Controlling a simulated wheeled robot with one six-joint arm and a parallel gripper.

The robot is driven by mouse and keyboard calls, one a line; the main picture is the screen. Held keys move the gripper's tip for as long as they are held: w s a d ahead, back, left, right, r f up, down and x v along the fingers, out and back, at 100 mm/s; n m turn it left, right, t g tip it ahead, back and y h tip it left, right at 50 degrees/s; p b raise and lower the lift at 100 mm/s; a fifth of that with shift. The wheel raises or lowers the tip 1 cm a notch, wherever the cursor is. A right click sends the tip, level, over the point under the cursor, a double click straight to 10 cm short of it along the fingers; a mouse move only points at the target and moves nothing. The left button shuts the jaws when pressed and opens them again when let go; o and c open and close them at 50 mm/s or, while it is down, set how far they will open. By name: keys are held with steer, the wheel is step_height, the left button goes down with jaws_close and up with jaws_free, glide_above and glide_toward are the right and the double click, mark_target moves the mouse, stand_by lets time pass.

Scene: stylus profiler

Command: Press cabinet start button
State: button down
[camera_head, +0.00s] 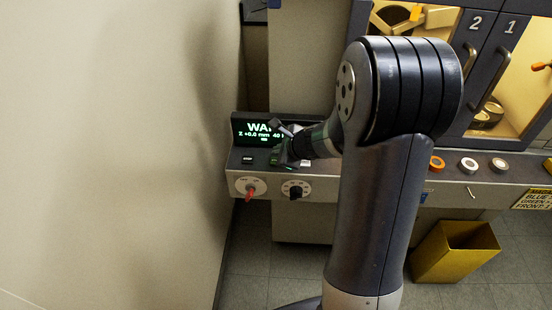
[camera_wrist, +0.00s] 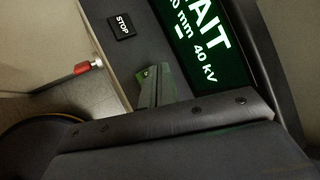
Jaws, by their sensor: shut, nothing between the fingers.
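The control panel (camera_head: 236,165) of the cabinet carries a small green-lit display (camera_head: 262,129) and a row of buttons. The black STOP button (camera_head: 248,159) is at the panel's left; it also shows in the wrist view (camera_wrist: 122,26). A dark green button (camera_head: 274,158) sits right of it, partly covered by my gripper (camera_head: 284,157). My gripper is shut and empty, pointing down at this button. In the wrist view its fingers (camera_wrist: 150,80) end close over the panel; I cannot tell whether they touch the button.
A pale button (camera_head: 306,163) lies just right of my gripper. On the front face are a red-handled switch (camera_head: 250,193) and a black rotary knob (camera_head: 293,190). Coloured ring buttons (camera_head: 469,165) and a yellow bin (camera_head: 454,252) are farther right. A wall stands at left.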

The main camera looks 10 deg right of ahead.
step_height(320, 180, up, 4)
steer(key=p, duration=0.3)
steer(key=shift+r, duration=0.1)
